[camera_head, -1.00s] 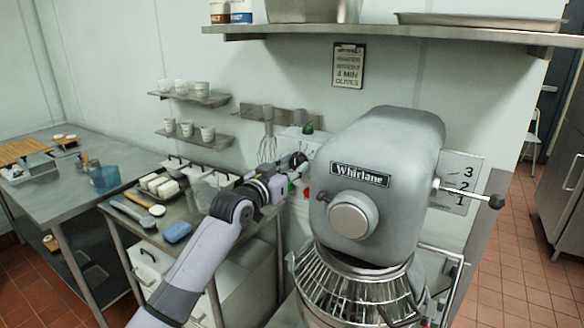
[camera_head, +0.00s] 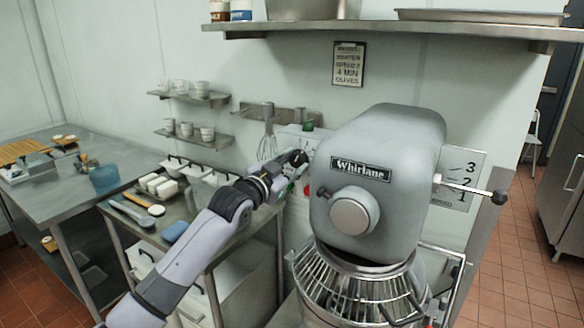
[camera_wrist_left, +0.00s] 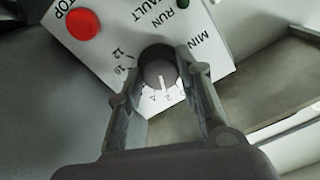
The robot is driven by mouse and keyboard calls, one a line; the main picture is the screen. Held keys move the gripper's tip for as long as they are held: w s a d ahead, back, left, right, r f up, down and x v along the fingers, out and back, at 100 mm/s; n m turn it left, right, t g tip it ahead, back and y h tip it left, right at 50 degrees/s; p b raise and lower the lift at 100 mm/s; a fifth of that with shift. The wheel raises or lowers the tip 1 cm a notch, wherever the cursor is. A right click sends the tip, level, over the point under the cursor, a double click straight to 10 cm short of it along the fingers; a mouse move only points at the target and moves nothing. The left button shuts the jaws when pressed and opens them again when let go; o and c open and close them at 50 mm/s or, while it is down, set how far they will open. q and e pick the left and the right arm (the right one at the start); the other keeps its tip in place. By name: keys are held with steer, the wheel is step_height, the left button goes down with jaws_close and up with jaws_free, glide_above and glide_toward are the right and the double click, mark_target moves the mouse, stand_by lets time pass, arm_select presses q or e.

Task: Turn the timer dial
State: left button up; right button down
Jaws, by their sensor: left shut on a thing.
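The timer dial (camera_wrist_left: 158,70) is a dark round knob on a white control panel (camera_wrist_left: 105,58), seen in the left wrist view. A white pointer line on it points toward the lower part of the scale, near the 2. My left gripper (camera_wrist_left: 160,65) has one finger on each side of the dial and is closed on it. In the head view, my left gripper (camera_head: 292,160) is at the white control box (camera_head: 300,135) on the wall, left of the mixer; the dial is hidden there. My right gripper is not in view.
The panel has a red STOP button (camera_wrist_left: 83,23) and a green RUN light (camera_wrist_left: 183,4). The large grey mixer (camera_head: 375,180) stands just right of my left gripper. A whisk (camera_head: 267,140) hangs to its left. A steel table (camera_head: 125,205) with trays is below.

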arm_select(q)
steer(key=m, duration=0.4)
steer(key=shift+m, duration=0.4)
stand_by(0.4)
steer(key=o, duration=1.2)
steer(key=shift+s+a, duration=0.1)
steer(key=v, duration=1.1)
steer(key=shift+s+a, duration=0.2)
steer(key=shift+s, duration=0.15)
